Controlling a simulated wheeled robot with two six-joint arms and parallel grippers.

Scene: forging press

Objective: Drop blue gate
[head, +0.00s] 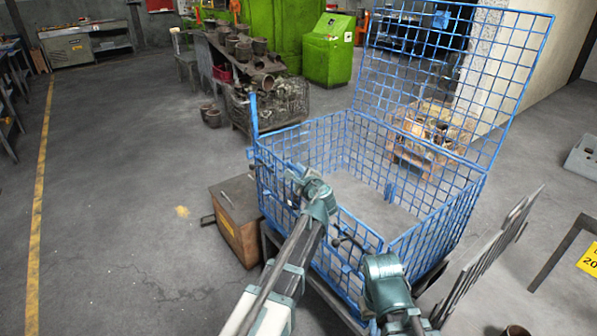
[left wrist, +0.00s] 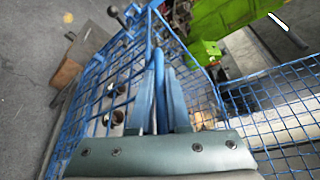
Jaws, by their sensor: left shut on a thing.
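The blue wire-mesh cage (head: 472,206) stands open-topped in the middle of the head view, with a tall mesh panel (head: 455,70) upright at its back right. The blue gate (head: 275,182) is the near-left mesh side of the cage. My left gripper (head: 298,176) is at the gate's top edge. In the left wrist view its fingers (left wrist: 160,85) are shut around a blue bar of the gate (left wrist: 100,100). My right arm (head: 385,280) is at the cage's near right side. Its fingertips are hidden.
A wooden box (head: 237,218) stands left of the cage. A grey slatted rack (head: 490,258) leans at the right. A pallet (head: 425,140) with parts is behind the cage. The floor at the left is clear.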

